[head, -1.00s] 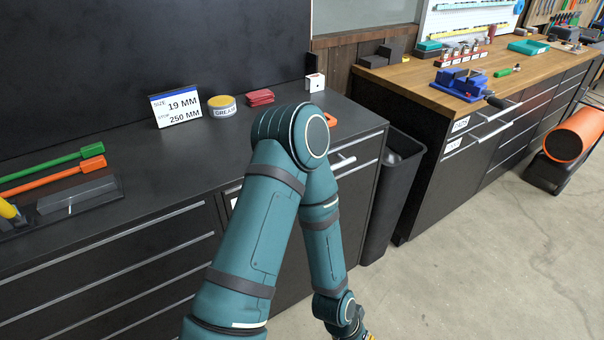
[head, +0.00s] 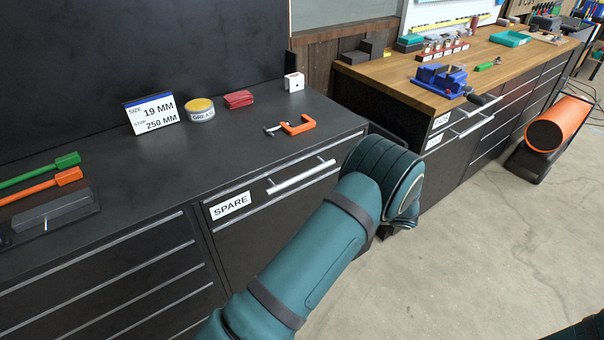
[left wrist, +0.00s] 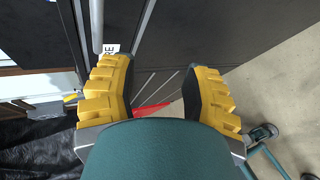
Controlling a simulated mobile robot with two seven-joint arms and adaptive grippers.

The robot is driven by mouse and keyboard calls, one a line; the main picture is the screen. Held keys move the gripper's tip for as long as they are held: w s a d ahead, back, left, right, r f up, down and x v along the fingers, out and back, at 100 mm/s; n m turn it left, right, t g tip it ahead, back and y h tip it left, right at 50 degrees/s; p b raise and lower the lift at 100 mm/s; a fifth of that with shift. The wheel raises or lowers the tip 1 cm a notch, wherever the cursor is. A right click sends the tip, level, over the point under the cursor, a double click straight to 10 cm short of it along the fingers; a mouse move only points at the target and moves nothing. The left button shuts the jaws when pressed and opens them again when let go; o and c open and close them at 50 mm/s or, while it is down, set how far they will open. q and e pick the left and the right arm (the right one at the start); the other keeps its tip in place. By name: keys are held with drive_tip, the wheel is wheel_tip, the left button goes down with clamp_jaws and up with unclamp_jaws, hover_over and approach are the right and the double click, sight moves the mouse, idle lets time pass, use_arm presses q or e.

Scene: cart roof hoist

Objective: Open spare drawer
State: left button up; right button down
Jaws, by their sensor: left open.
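The spare drawer (head: 265,205) is in the front of the dark bench and looks shut. It has a white SPARE label (head: 230,205) and a pale bar handle (head: 300,177). My left arm crosses in front of the bench and hides part of the front below the handle; its gripper is hidden in the head view. In the left wrist view my left gripper (left wrist: 160,75) has its yellow fingers apart with nothing between the tips. The handle (left wrist: 97,25) and part of the label (left wrist: 110,48) show beyond the left finger, apart from it. My right gripper is not in view.
An orange clamp (head: 298,124), a red stack (head: 239,99), a grease tin (head: 200,109) and a size sign (head: 152,114) stand on the bench top. A wooden-topped bench (head: 440,80) is to the right. The floor (head: 470,250) in front is clear.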

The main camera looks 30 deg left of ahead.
sight(305, 177)
use_arm(q)
drive_tip(key=w+r+m+t+y, duration=0.1)
drive_tip(key=w+r+m+y, duration=0.15)
drive_tip(key=r, duration=0.35)
drive_tip(key=x, duration=0.4)
drive_tip(key=b+x, duration=0.1)
drive_tip(key=x, duration=0.8)
drive_tip(key=shift+w+r+b, duration=0.3)
drive_tip(key=shift+b, duration=0.1)
clamp_jaws()
